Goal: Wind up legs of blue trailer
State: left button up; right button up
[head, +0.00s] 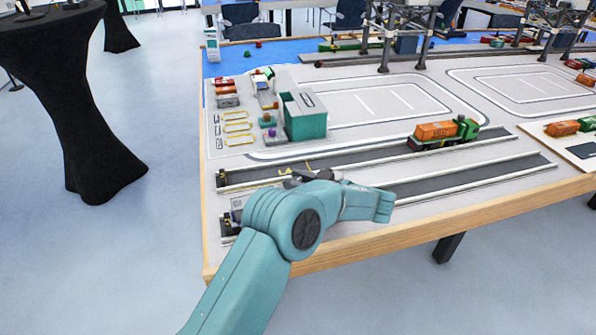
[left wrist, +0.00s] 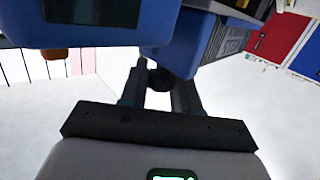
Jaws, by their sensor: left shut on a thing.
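In the left wrist view, my left gripper (left wrist: 160,88) reaches up from the bottom with its two dark fingers close together. They are shut on a small dark round knob (left wrist: 159,78) under a blue body (left wrist: 172,50), which appears to be the blue trailer. Its legs cannot be made out clearly. In the head view, my teal left arm covers the near left part of the table, and the dark left gripper (head: 295,178) shows only partly behind it. My right gripper is not in view.
A truck with an orange container (head: 436,131) stands by the rails at the right. A teal-and-grey block building (head: 305,118) stands behind my arm. A gantry crane (head: 390,40) stands at the back. A black-draped table (head: 85,95) is at the left, with open floor between.

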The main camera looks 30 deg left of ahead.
pick_arm(q)
jog(key=shift+n+g+h+p, duration=0.3)
jog(key=shift+n+g+p, duration=0.35)
jog(key=shift+n+g, duration=0.85)
jog(key=shift+a+g, duration=0.1)
jog(key=shift+g, duration=0.6)
jog(key=o, duration=1)
jog(key=shift+r, duration=0.1)
